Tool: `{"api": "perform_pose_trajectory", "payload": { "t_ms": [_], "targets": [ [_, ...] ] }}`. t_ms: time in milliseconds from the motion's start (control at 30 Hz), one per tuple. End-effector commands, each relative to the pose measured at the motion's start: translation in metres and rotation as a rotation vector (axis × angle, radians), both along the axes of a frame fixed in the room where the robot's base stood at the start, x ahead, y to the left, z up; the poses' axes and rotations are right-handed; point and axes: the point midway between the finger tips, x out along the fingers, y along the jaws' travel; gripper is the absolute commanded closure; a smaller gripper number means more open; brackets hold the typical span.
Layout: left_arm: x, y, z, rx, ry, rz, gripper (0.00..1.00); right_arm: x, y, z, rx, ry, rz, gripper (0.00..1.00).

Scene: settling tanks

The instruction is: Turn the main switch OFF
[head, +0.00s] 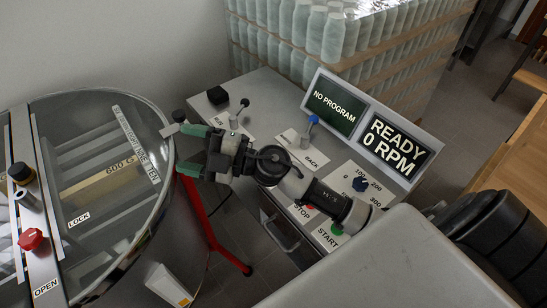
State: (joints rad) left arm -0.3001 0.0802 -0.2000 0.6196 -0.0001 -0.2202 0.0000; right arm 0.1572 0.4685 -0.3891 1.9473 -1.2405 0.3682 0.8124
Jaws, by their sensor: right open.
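No part here is legibly marked as the main switch, so I cannot tell which one it is. The grey control panel (262,92) carries a black-knobbed lever (240,108), a blue-knobbed lever (311,125), a dark blue dial (360,184) and a green button (337,229) by START. The STOP label is partly covered by my right arm. My right gripper (184,149) is open and empty, with green finger pads. It is between the panel and the round drum (165,172), near the drum's rim. My left gripper is not in view.
Two screens read NO PROGRAM (334,103) and READY 0 RPM (395,143). The drum's cover has a red knob (31,239) between LOCK and OPEN. Stacked jars (335,38) stand behind the panel.

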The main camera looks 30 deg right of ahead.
Motion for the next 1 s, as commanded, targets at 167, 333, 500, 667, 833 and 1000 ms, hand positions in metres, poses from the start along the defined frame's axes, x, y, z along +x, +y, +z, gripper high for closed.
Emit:
{"api": "perform_pose_trajectory", "payload": {
  "t_ms": [167,333,500,667,833,1000],
  "targets": [
    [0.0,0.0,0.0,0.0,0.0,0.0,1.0,0.008,-0.002,-0.049,-0.496,0.074,0.297,0.27],
    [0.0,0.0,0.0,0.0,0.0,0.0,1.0,0.023,-0.073,-0.098,-0.998,0.363,0.377,0.27],
    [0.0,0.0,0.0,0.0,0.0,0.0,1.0,0.032,-0.164,-0.105,-1.351,0.713,0.275,0.27],
    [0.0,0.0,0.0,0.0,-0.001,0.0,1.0,0.03,-0.212,-0.095,-1.492,0.915,0.174,0.27],
    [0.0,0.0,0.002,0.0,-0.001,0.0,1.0,0.028,-0.222,-0.101,-1.518,0.966,0.153,0.27],
    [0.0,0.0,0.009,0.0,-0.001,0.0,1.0,0.027,-0.221,-0.129,-1.516,0.964,0.158,0.27]
  ]
}}
